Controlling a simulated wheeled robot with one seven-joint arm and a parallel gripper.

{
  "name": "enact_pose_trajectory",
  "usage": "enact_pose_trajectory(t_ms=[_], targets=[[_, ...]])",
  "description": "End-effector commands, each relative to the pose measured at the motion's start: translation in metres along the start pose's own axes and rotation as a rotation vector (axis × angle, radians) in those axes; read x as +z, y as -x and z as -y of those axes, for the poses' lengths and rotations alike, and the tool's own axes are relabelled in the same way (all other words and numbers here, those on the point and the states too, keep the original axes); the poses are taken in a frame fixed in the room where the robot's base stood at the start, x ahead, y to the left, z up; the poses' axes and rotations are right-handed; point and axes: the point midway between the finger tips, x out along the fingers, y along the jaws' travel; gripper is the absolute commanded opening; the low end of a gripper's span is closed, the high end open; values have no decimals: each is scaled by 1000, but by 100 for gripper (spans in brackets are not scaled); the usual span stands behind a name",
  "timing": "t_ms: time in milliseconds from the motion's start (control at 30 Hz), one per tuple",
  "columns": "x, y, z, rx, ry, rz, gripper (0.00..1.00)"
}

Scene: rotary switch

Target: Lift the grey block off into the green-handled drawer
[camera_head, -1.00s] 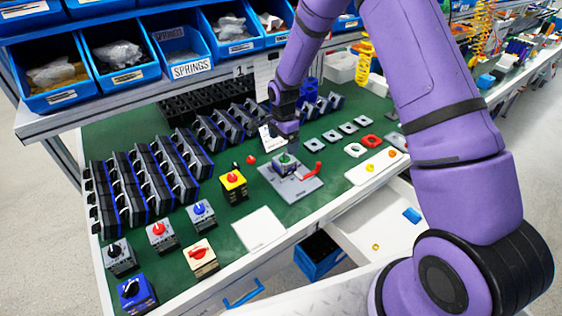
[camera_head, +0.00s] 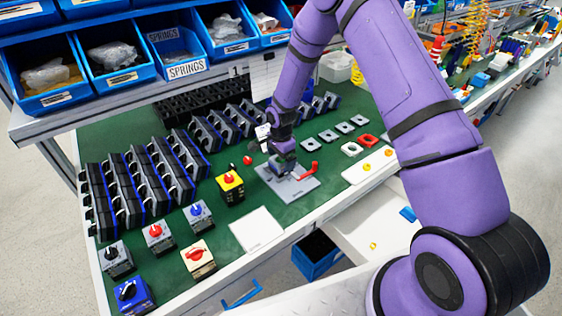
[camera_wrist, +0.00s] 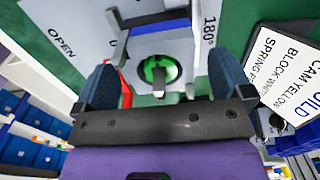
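The grey block (camera_wrist: 150,48) sits on the light grey plate (camera_head: 297,186) on the green bench mat. A round opening with green inside (camera_wrist: 158,70) shows on its top in the wrist view. My gripper (camera_head: 282,153) is low over the block, which is largely hidden in the head view. In the wrist view the fingers of my gripper (camera_wrist: 165,85) stand apart on either side of the block, with a gap seeming to show beside it. A white drawer (camera_head: 372,228) stands open below the bench; no green handle is visible.
A red lever (camera_head: 308,170) is on the plate beside the block. A yellow switch box (camera_head: 230,187) and other switches stand to the left. Small plates (camera_head: 327,136) lie to the right. A white sheet (camera_head: 257,229) lies in front. A lower drawer has a blue handle (camera_head: 242,293).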

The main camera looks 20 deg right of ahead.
Motion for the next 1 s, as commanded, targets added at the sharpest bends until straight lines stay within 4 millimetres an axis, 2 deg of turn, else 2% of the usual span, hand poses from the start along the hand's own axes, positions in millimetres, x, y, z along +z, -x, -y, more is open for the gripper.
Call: enact_pose_trajectory(t_ms=[33,233,267,567,667,1000], targets=[[0,0,0,0,0,0,86],[0,0,0,0,0,0,40],[0,0,0,0,0,0,39],[0,5,0,0,-1,0,39],[0,18,1,-2,-1,-1,39],[0,79,0,-2,0,0,39]])
